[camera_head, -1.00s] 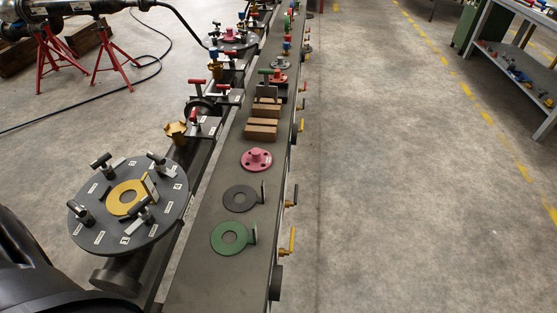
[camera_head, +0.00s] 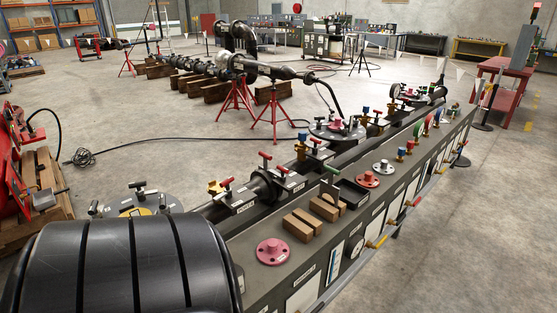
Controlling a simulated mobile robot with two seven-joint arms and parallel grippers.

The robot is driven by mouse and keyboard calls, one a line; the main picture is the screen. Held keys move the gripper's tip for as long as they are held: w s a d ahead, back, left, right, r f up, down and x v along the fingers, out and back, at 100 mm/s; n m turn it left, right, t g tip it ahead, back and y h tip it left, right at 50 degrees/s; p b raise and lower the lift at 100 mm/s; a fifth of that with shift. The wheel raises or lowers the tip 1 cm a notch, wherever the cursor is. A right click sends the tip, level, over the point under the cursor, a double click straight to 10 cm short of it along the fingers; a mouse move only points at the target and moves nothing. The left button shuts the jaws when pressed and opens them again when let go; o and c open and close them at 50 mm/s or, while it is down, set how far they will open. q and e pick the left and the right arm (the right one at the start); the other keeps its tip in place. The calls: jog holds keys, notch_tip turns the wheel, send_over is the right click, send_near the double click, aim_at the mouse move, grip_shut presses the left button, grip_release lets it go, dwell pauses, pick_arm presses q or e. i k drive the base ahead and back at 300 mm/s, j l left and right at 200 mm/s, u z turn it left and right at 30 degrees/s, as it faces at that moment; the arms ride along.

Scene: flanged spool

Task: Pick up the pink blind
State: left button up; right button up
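The pink blind (camera_head: 272,250), a round disc with a raised hub, lies flat on the near part of the long grey bench (camera_head: 246,246). Its top is uncovered and nothing touches it from above. Neither of my grippers is in view, so I cannot see whether they are open or shut. A large black ribbed part, apparently of my own arm, fills the lower left.
Wooden blocks (camera_head: 301,223) stand just beyond the blind. A red flanged piece (camera_head: 368,180) and a black tray (camera_head: 347,193) lie farther along. A pipe with red-handled valves (camera_head: 265,185) runs along the bench's left.

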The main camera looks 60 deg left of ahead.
aim_at(273, 249)
jog(key=i+j+u, duration=0.1)
jog(key=i+u, duration=0.15)
jog(key=u, duration=0.2)
jog(key=i+u, duration=0.2)
jog(key=u, duration=0.25)
jog(key=i+u, duration=0.25)
jog(key=u, duration=0.2)
jog(key=i+l+u, duration=0.2)
jog(key=u, duration=0.25)
